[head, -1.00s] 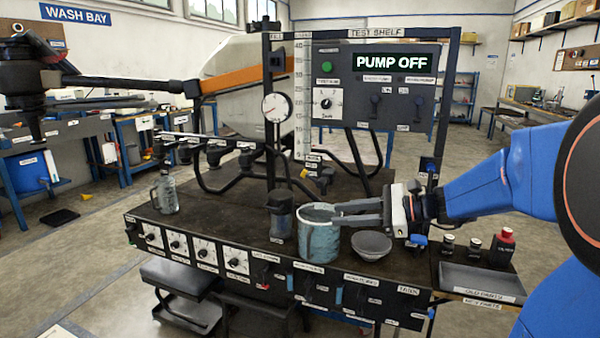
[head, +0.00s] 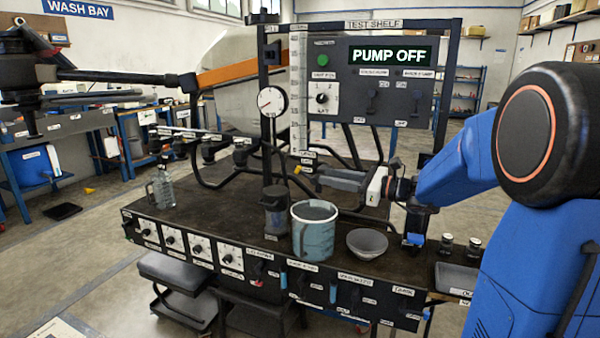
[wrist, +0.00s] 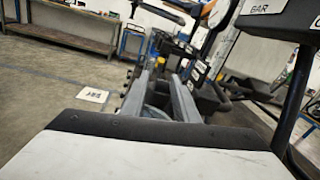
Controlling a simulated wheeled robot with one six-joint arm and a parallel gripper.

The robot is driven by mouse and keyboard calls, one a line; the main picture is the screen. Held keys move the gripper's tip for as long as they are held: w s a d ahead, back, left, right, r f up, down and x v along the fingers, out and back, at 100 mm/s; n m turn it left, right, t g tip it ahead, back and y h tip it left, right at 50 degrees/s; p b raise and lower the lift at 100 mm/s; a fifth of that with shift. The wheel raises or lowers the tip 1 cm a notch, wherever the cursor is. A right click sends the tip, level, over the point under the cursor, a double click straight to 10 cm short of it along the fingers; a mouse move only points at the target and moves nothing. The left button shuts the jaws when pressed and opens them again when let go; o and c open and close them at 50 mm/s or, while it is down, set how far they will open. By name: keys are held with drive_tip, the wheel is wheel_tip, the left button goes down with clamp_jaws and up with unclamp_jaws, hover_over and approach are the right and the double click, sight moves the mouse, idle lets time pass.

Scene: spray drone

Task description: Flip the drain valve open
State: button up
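A small yellow part (head: 298,169) shows at the foot of the test shelf, beside a small white label I cannot read. It may belong to the drain valve, but I cannot be sure. My gripper (head: 319,177) is just right of it, with its fingers pointing left and hiding what lies behind them. The fingers are apart with nothing visible between them. In the wrist view, my gripper (wrist: 159,80) shows a gap between two grey fingers. Yellow also shows beyond the fingertips in the wrist view; whether anything touches is unclear.
A grey-blue bucket (head: 313,240) and a grey bowl (head: 367,243) stand on the bench below my gripper. The switch panel (head: 383,105) reads PUMP OFF. A gauge (head: 271,101) is left of it.

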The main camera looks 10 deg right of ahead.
sight(300, 169)
drive_tip(key=x, duration=1)
drive_tip(key=shift+w+a, duration=0.15)
drive_tip(key=shift+a, duration=0.15)
drive_tip(key=shift+c, duration=0.7)
clamp_jaws()
